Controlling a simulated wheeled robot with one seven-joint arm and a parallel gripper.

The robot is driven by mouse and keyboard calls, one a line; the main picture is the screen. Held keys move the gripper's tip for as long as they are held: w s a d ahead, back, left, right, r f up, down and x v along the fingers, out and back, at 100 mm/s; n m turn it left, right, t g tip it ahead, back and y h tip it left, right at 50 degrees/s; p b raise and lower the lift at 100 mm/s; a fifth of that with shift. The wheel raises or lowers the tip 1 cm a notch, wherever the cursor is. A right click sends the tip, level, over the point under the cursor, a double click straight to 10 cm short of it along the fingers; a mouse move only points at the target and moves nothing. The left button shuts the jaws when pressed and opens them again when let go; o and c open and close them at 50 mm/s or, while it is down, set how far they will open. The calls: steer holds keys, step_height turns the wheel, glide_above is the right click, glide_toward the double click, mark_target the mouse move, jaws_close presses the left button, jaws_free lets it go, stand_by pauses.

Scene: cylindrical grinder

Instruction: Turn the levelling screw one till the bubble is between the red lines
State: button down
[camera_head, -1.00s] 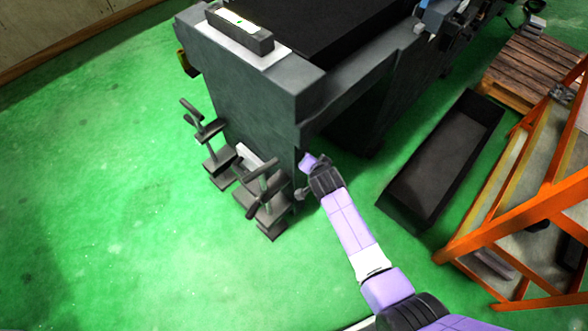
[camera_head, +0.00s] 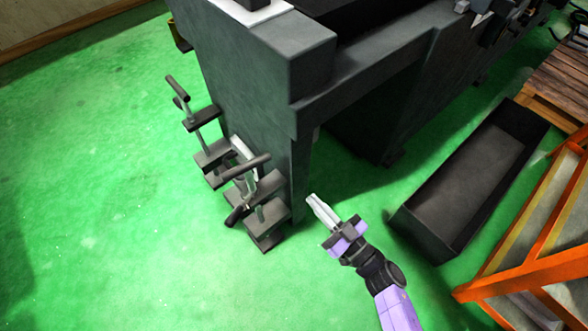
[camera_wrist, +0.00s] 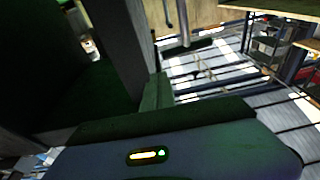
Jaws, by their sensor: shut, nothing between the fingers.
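Two levelling screws with T-bar handles stand at the foot of the dark grinder (camera_head: 245,90) in the head view. The nearer screw (camera_head: 258,206) is at its corner and the farther screw (camera_head: 198,128) is to the left. I cannot tell which is screw one. My gripper (camera_head: 311,200) is shut and empty, to the right of the nearer screw and apart from it. The level at the top edge is mostly out of frame, so its bubble and red lines are hidden. The wrist view shows neither fingertips nor a clear screw.
A long dark open trough (camera_head: 465,190) lies on the green floor to the right of my arm. An orange frame (camera_head: 535,255) stands at lower right, with a wooden pallet (camera_head: 555,90) behind. The floor at left is clear.

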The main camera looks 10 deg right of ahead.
steer(key=b+x, duration=0.2)
steer(key=x, duration=1.1)
steer(key=shift+a+r, duration=0.2)
steer(key=shift+a, duration=0.3)
steer(key=shift+w+a+r, duration=0.1)
steer(key=shift+w, duration=0.4)
steer(key=shift+w+a+r, duration=0.1)
steer(key=shift+w+a, duration=0.05)
steer(key=shift+w, duration=0.35)
steer(key=shift+f, duration=0.1)
